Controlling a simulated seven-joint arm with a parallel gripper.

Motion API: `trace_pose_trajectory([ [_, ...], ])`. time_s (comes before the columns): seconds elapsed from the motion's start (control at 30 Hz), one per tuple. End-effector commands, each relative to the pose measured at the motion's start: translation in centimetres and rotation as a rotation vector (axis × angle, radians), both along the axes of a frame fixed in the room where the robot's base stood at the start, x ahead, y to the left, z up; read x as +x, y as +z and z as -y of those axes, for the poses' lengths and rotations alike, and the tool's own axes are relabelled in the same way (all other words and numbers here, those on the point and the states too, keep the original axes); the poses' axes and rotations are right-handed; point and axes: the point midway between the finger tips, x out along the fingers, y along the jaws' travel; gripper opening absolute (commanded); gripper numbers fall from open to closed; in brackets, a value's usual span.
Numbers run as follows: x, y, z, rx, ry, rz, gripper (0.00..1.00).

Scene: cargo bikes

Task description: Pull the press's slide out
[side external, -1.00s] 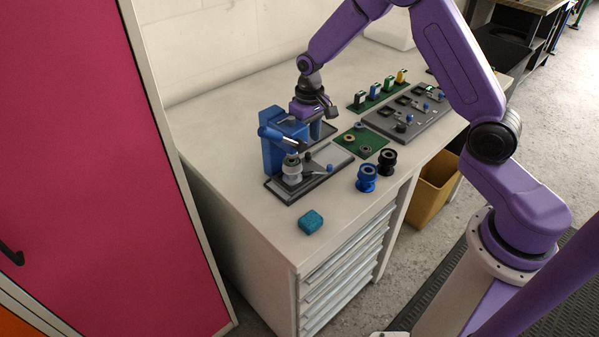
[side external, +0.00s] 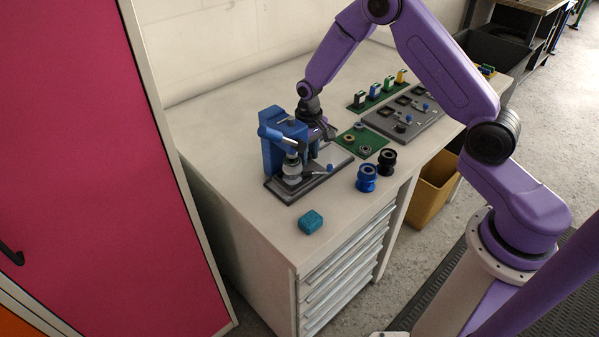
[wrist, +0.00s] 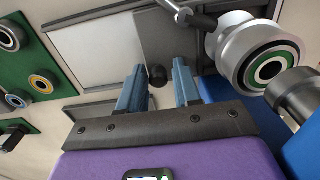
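The blue press (side external: 272,150) stands on a grey base plate near the left of the bench. Its slide (wrist: 190,45) is a flat grey plate with a small dark knob (wrist: 158,75). My gripper (side external: 315,156) is low beside the press, just above the plate. In the wrist view its two blue-grey fingers (wrist: 159,85) are open, one on each side of the knob, with gaps visible. A silver cylinder with a green ring (wrist: 265,62) sits at the press, right of my fingers. It also shows in the side view (side external: 292,168).
A grey lever with a blue knob (side external: 330,168) lies low by the press. A green board with rings (side external: 362,141), blue (side external: 366,180) and black (side external: 387,163) spools stand to the right. A teal block (side external: 311,222) lies near the front. The bench front-left is clear.

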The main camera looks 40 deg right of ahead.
Motion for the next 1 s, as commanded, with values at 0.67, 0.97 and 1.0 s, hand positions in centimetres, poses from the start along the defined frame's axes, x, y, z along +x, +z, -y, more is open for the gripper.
trace_pose_trajectory([
  [0.67,-0.2,-0.4,1.9,-0.002,-0.002,-0.005,0.00],
  [0.97,-0.2,-0.4,3.5,-0.002,-0.003,-0.006,0.00],
  [1.0,-0.3,-0.4,3.7,-0.002,-0.002,-0.006,0.00],
])
